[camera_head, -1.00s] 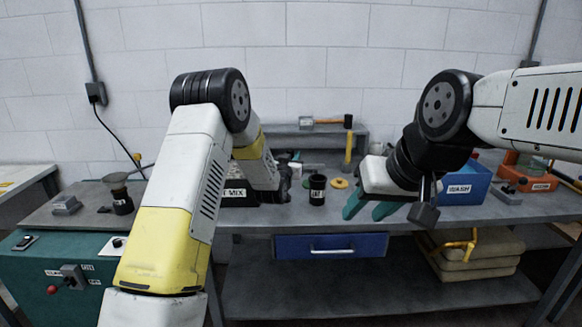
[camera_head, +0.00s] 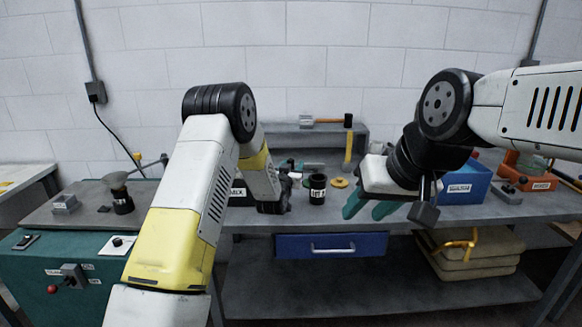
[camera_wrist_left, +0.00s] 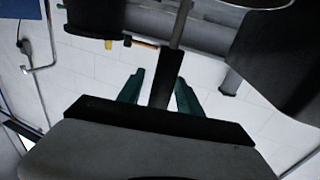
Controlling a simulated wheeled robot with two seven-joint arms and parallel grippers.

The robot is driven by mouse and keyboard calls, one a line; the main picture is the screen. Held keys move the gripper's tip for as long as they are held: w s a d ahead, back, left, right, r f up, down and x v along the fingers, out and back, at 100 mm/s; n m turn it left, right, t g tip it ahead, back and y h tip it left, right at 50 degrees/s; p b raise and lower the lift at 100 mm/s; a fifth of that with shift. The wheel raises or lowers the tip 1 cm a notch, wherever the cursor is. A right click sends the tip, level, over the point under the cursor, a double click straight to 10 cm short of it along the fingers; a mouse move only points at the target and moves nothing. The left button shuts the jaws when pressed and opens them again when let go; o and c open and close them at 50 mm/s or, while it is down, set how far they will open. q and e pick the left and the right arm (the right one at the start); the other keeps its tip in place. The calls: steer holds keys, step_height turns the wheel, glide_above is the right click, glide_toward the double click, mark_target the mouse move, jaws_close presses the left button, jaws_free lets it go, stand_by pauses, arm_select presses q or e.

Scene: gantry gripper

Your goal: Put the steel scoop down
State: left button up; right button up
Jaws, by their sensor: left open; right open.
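In the left wrist view a black handle with a grey steel shaft (camera_wrist_left: 166,80), which looks like the steel scoop's, stands between the teal fingers of my left gripper (camera_wrist_left: 160,78). The fingers are open, with a gap on each side of the handle. My right gripper (camera_head: 370,205) is open and empty at the bench front, right of the cup.
A black bin labelled MIX (camera_head: 238,194) is partly hidden behind my left arm. A blue WASH bin (camera_head: 465,185) stands at right. A yellow disc (camera_head: 339,183) lies beside the cup. A blue drawer (camera_head: 330,245) is below the bench.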

arm_select(q)
steer(key=shift+r, duration=0.1)
steer(key=v, duration=1.2)
steer(key=s+a+r+n+g+y, duration=0.15)
steer(key=s+a+r+g, duration=0.35)
steer(key=s+a+r, duration=0.55)
steer(key=s+a+r+g, duration=0.1)
steer(key=s+g, duration=0.2)
steer(key=s, duration=1)
steer(key=s+a+r+g, duration=0.2)
steer(key=s+g, duration=0.1)
steer(key=s, duration=1)
steer(key=shift+s+a+r+n+y, duration=0.2)
steer(key=shift+a+r+n+y, duration=0.1)
steer(key=shift+n+y, duration=0.15)
steer(key=shift+d, duration=0.1)
arm_select(e)
steer(key=shift+o, duration=0.6)
